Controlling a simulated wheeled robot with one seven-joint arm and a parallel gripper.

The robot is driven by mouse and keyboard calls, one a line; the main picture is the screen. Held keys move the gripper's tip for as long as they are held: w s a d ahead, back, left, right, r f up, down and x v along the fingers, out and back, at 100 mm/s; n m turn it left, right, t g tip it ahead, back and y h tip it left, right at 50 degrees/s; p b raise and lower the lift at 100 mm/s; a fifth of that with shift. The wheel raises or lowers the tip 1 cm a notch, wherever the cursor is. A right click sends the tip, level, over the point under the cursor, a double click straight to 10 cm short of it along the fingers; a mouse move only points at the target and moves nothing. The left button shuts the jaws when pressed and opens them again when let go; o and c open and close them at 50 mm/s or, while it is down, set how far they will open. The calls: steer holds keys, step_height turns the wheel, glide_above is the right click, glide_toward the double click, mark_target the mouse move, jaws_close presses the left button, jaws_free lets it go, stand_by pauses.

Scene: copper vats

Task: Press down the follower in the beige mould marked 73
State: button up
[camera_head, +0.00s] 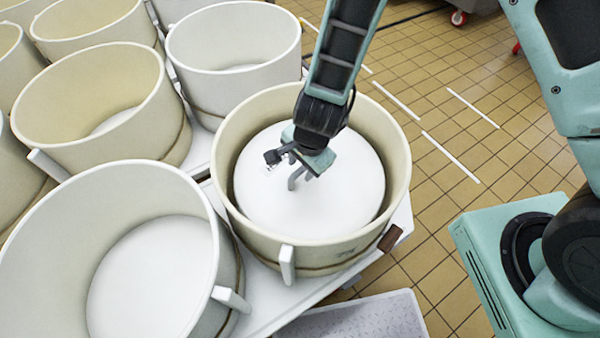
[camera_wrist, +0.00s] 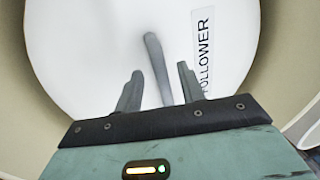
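The beige mould (camera_head: 232,205) is round and open, with a faint dark marking on its front wall that looks like 73 but is hard to read. Inside it, below the rim, lies the white follower (camera_head: 340,205), which fills most of its width. The follower also shows in the wrist view (camera_wrist: 95,45), with a label reading FOLLOWER. My gripper (camera_head: 283,170) is over the middle of the follower, pointing down. Its fingers stand apart in the wrist view (camera_wrist: 159,68), with a grey bar-like shape between them. I cannot tell whether the fingertips touch the follower.
A white mould (camera_head: 130,178) stands close at the left, a beige one (camera_head: 95,85) behind it, and a white one (camera_head: 240,30) at the back. They stand on white tables (camera_head: 262,295). Tiled floor (camera_head: 440,205) is open at the right.

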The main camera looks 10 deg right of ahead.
mark_target(301, 170)
steer(key=shift+w+a+f, duration=0.1)
steer(key=shift+w+f, duration=0.05)
steer(key=shift+f, duration=0.65)
steer(key=shift+w+a+f, duration=0.1)
steer(key=shift+w+f, duration=0.05)
steer(key=shift+f, duration=0.6)
jaws_close()
stand_by(0.5)
steer(key=shift+s+d+f, duration=0.1)
steer(key=shift+s+f, duration=0.05)
steer(key=shift+f, duration=0.15)
stand_by(0.9)
steer(key=shift+r, duration=0.15)
stand_by(0.5)
steer(key=shift+o, duration=0.2)
jaws_free()
steer(key=shift+r, duration=0.15)
